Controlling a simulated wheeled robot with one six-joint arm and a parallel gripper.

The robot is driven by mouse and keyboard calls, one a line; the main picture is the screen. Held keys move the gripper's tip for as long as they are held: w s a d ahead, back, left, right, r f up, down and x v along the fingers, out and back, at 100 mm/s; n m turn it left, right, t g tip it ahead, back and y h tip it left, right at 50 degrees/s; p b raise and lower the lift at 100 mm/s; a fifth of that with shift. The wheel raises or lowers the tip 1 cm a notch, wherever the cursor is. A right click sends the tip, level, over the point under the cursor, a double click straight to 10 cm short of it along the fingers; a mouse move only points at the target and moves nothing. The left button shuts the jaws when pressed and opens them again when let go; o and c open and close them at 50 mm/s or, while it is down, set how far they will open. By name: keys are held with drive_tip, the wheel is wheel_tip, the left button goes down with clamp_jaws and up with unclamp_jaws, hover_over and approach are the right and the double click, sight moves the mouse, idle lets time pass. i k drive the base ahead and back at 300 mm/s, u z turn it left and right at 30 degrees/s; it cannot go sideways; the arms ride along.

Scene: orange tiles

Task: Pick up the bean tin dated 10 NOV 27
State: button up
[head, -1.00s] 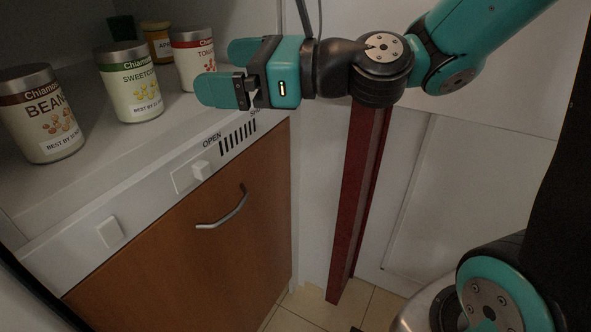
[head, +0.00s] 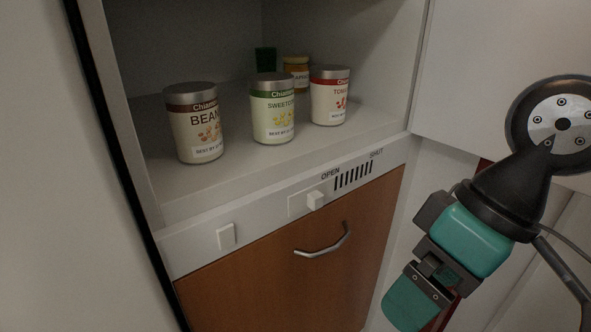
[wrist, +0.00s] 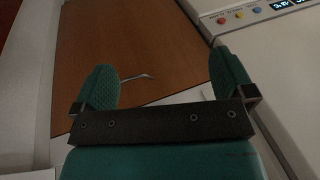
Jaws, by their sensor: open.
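A bean tin (head: 195,124) with a brown band and silver lid stands upright on the shelf at the left in the head view. Its label reads BEAN and BEST BY, but the date is too small to read. My gripper (head: 418,300) hangs low at the right in the head view, below the shelf and well apart from the tin. In the wrist view my gripper (wrist: 165,85) has its two teal fingers spread wide with nothing between them. The tin does not show in the wrist view.
A sweetcorn tin (head: 272,112) and a tomato tin (head: 330,97) stand right of the bean tin. Behind are a yellow jar (head: 297,72) and a dark green box (head: 265,60). The shelf has side walls. Below are a switch panel (head: 270,215) and a wooden door with a handle (head: 322,247).

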sight(193, 108)
drive_tip(key=z, duration=1.7)
drive_tip(key=k, duration=0.75)
drive_tip(key=u, duration=1.15)
drive_tip(key=i, duration=0.5)
drive_tip(key=u, duration=0.05)
